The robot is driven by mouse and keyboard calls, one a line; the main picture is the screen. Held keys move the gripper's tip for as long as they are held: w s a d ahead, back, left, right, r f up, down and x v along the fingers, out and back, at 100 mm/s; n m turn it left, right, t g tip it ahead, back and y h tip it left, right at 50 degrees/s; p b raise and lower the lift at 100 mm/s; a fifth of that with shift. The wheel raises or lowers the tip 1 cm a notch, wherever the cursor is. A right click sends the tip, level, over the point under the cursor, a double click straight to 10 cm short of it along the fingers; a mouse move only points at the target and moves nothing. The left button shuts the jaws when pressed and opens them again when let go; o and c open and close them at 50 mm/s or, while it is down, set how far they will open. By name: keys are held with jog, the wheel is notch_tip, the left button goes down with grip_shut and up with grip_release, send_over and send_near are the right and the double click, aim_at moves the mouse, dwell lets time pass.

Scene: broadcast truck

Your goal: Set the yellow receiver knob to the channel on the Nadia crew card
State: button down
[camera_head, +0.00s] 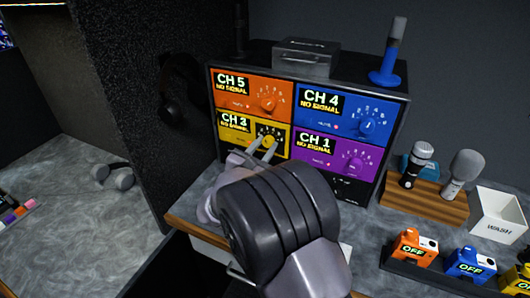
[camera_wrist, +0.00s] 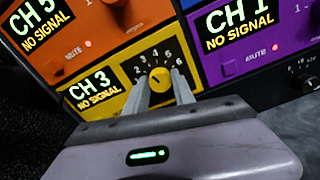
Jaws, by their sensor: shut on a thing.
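The yellow receiver (camera_head: 236,126) is the lower left panel of the rack, and its display reads CH 3, NO SIGNAL. Its yellow knob (camera_wrist: 160,77) sits on a black dial with white numbers. My gripper (camera_head: 266,148) reaches the dial from the front, and its two fingers are shut on the knob, one on each side. In the wrist view the fingers (camera_wrist: 159,92) come up from below around the knob. The knob's pointer is too small to read. I cannot make out a Nadia crew card in either view.
The orange receiver (camera_head: 252,88) reads CH 5, the blue (camera_head: 345,109) CH 4 and the purple (camera_head: 330,156) CH 1. Microphones stand in a wooden holder (camera_head: 426,206) beside a white WASH bin (camera_head: 498,216). Coloured packs (camera_head: 413,248) reading OFF stand front right. A dark wall (camera_head: 128,100) is left.

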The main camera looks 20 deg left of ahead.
jog(key=shift+m+b, duration=0.5)
jog(key=shift+m, duration=0.1)
jog(key=c, duration=1.1)
grip_release()
jog(key=shift+o, duration=0.2)
jog(key=s+a+p, duration=0.1)
jog(key=s+p, duration=0.3)
jog(key=s, duration=1.3)
jog(key=shift+s+a+p, duration=0.2)
jog(key=shift+p, duration=0.15)
jog(key=shift+d, duration=0.1)
